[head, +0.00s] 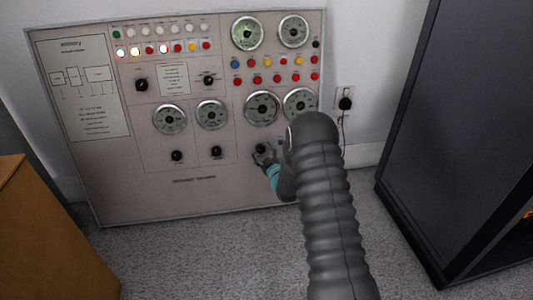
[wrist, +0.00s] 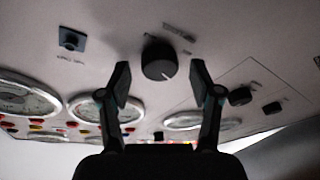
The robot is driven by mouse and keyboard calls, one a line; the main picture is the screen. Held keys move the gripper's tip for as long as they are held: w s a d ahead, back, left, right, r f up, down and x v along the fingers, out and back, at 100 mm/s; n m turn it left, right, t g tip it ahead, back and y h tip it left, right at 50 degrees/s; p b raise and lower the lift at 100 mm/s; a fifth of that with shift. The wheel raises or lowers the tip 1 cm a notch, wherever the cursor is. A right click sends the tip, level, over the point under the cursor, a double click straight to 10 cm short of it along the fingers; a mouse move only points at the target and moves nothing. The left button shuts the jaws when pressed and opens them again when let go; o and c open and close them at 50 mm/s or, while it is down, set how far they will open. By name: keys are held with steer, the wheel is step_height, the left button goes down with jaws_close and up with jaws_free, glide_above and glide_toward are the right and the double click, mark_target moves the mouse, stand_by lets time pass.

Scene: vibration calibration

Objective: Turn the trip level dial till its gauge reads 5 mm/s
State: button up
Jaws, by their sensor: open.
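A round black dial (wrist: 158,60) with a pale pointer mark lies between the fingers of my gripper (wrist: 160,74) in the wrist view. The fingers are open, one on each side, with visible gaps to the dial. In the head view my gripper (head: 266,158) is at this dial (head: 260,148), low on the panel. A round gauge (head: 262,107) sits just above the dial in the head view; it also shows in the wrist view (wrist: 104,107). Its reading is too small to make out. The label by the dial is unreadable, so I cannot confirm its name.
The grey panel (head: 140,190) carries other gauges (head: 211,114) and dials (head: 215,151) to the left. A square-backed switch (wrist: 71,40) is beside the dial in the wrist view. A dark cabinet (head: 450,130) stands right, a brown box (head: 45,235) left. My arm hides the panel's lower right.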

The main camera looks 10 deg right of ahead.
steer(key=c, duration=1.1)
steer(key=shift+d, duration=0.4)
steer(key=shift+a+r, duration=0.15)
steer(key=shift+a, duration=0.05)
steer(key=shift+c, duration=0.2)
steer(key=shift+w+a+r, duration=0.1)
steer(key=shift+a+r, duration=0.1)
steer(key=shift+a, duration=0.05)
steer(key=o, duration=1.1)
steer(key=shift+a, duration=0.15)
steer(key=shift+o, duration=0.2)
steer(key=shift+f, duration=0.15)
steer(key=shift+d, duration=0.2)
